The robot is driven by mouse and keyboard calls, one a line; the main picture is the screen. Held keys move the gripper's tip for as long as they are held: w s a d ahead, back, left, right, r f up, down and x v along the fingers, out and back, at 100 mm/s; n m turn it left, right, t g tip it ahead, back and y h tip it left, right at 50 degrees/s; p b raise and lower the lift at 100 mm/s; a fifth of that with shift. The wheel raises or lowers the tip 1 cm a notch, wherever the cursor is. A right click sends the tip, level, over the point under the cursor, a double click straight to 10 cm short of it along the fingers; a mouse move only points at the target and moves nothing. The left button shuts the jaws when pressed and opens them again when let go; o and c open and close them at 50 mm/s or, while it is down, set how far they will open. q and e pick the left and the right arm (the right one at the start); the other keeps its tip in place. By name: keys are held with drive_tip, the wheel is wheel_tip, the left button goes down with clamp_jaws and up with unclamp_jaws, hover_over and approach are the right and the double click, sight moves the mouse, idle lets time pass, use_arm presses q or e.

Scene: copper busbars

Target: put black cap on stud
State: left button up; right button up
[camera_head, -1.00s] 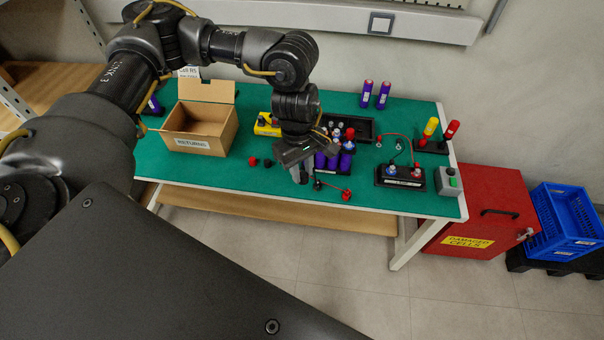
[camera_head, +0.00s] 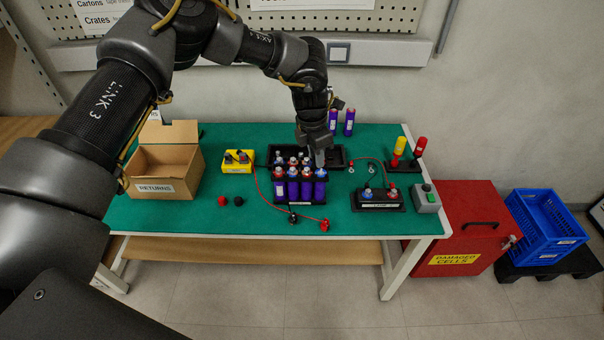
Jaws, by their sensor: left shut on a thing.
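A rack of purple cells (camera_head: 293,190) stands on the green table, with blue and red tops and small studs along its upper side. A round black cap (camera_head: 238,201) lies on the table left of the rack, beside a red cap (camera_head: 222,201). My left gripper (camera_head: 319,161) points down at the back right of the rack, close to the cell tops. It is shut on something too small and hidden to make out. I cannot tell whether it touches a stud. My right gripper is out of view.
A black tray (camera_head: 338,158) lies behind the rack. A returns box (camera_head: 165,160) and yellow block (camera_head: 238,162) stand left. A black terminal block (camera_head: 378,203) and grey button box (camera_head: 426,199) stand right. A red lead with clips (camera_head: 325,225) lies in front.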

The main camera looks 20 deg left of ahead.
use_arm(q)
drive_tip(key=w+n, duration=0.2)
drive_tip(key=n, duration=0.1)
drive_tip(key=w+r+n, duration=0.1)
drive_tip(key=shift+w+d, duration=0.3)
drive_tip(key=shift+w, duration=0.1)
drive_tip(key=shift+n, duration=0.3)
drive_tip(key=shift+f, duration=0.1)
wheel_tip(320, 180, down, 4)
drive_tip(key=b, duration=0.4)
drive_tip(key=shift+f, duration=0.15)
drive_tip(key=shift+r+p, duration=0.35)
drive_tip(key=shift+r, duration=0.05)
drive_tip(key=shift+s+r, duration=0.1)
drive_tip(key=shift+s, duration=0.05)
drive_tip(key=shift+p, duration=0.4)
drive_tip(key=shift+f, duration=0.3)
